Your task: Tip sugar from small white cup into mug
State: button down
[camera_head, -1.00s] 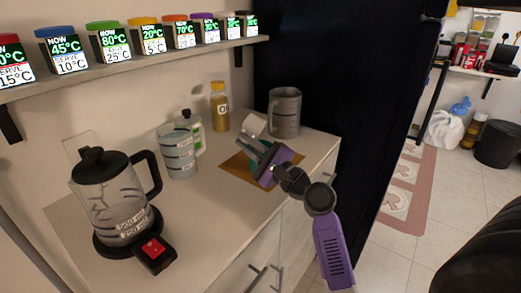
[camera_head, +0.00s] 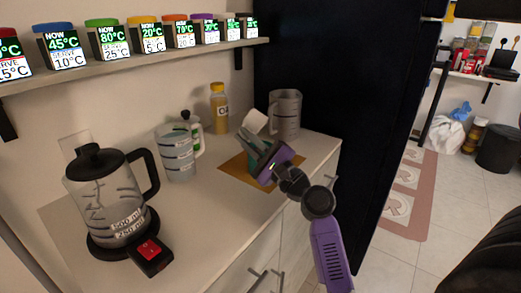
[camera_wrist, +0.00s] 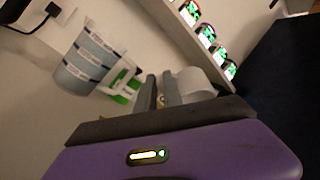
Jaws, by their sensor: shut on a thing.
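My gripper (camera_head: 254,150) is shut on the small white cup (camera_head: 255,121) above the brown mat (camera_head: 235,168). The cup looks tilted; its contents do not show. In the wrist view the white cup (camera_wrist: 196,82) sits at the fingertips (camera_wrist: 160,92). A grey mug-like vessel (camera_head: 285,116) with a handle stands upright to the right of the cup, near the dark panel.
A kettle (camera_head: 105,195) is at the front left. A shelf (camera_head: 130,66) of lidded jars runs above. The counter's front strip is clear.

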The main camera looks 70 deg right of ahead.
jog(key=shift+r+b, duration=0.15)
jog(key=shift+b, duration=0.2)
jog(key=shift+m+t+h+b, duration=0.5)
jog(key=shift+t+h+b, duration=0.1)
jog(key=shift+b, duration=1.3)
jog(key=shift+r, duration=0.2)
jog(key=shift+r+p, duration=0.35)
jog(key=shift+p, duration=0.75)
jog(key=g+p, duration=0.1)
jog(key=p, duration=0.2)
jog(key=shift+n+y, duration=0.4)
jog(key=f+g+p, duration=0.1)
jog(key=p, duration=0.3)
jog(key=shift+f+n+y, duration=0.3)
jog(key=shift+n+y, duration=0.1)
jog(key=shift+g+y+p, duration=0.3)
jog(key=shift+g+p, duration=0.1)
jog(key=shift+p, duration=0.25)
jog(key=shift+w+f, duration=0.1)
jog(key=shift+f, duration=0.45)
jog(key=shift+r, duration=0.1)
